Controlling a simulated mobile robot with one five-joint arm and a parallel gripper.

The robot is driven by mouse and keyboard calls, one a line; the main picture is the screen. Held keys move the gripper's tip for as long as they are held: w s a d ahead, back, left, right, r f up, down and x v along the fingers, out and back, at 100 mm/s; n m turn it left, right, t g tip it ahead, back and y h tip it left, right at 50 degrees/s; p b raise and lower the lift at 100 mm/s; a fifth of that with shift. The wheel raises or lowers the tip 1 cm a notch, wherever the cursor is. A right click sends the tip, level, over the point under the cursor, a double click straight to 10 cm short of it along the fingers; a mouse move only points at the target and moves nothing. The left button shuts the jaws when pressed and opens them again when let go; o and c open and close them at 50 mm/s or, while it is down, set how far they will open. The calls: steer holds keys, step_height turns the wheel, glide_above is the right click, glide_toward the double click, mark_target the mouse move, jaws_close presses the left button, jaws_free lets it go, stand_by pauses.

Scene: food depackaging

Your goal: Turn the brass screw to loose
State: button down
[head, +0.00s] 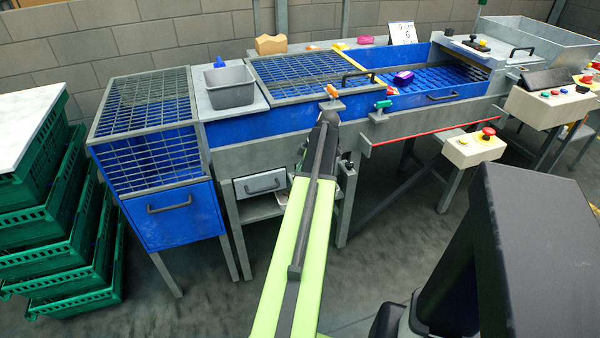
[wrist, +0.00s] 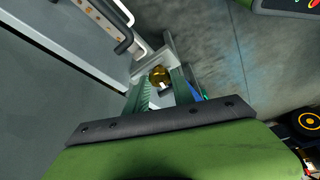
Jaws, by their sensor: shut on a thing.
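The brass screw (wrist: 159,75) shows in the wrist view as a round golden head against a pale grey bracket. My gripper (wrist: 160,83) reaches it with one greenish finger on each side, and is shut on the screw. How far the screw is turned cannot be told. In the head view my green arm stretches to the front of the blue and grey machine (head: 270,130). My gripper's tips and the screw are hidden there behind the arm's end.
An orange clamp handle (head: 332,91) and a green one (head: 383,104) stand on the machine's front rail. A grey drawer (head: 262,183) is below. A control box (head: 473,150) with a red button juts out to the right. Green crates (head: 60,245) are stacked at left.

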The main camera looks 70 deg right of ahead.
stand_by(0.4)
steer(key=c, duration=1.1)
jaws_free()
steer(key=p+v, duration=1.6)
steer(key=v, duration=0.1)
steer(key=shift+r, duration=0.2)
